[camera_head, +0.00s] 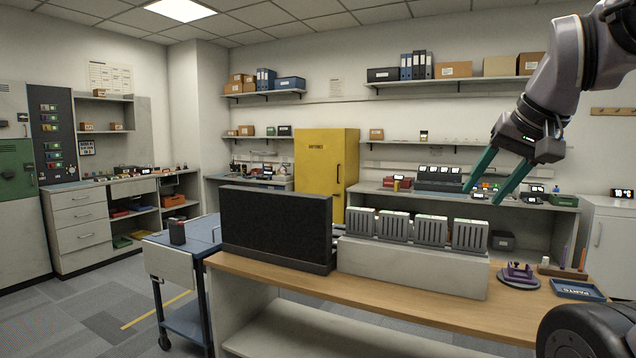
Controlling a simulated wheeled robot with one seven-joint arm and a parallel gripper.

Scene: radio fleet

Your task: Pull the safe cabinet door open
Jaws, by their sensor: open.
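A tall yellow cabinet (318,165), which looks like the safe cabinet, stands against the back wall. Its front door looks shut and has small dark lettering near the top. The cabinet's lower part is hidden behind a black panel and a bench. My gripper (482,197) hangs at the upper right with its two green fingers apart and empty. It appears to the right of the cabinet and touches nothing I can see.
A wooden-topped bench (420,315) with a black panel (275,228) and a row of grey units stands between me and the cabinet. A blue cart (200,240) stands left of it. Grey floor (60,320) is open at the left. Back counters and shelves flank the cabinet.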

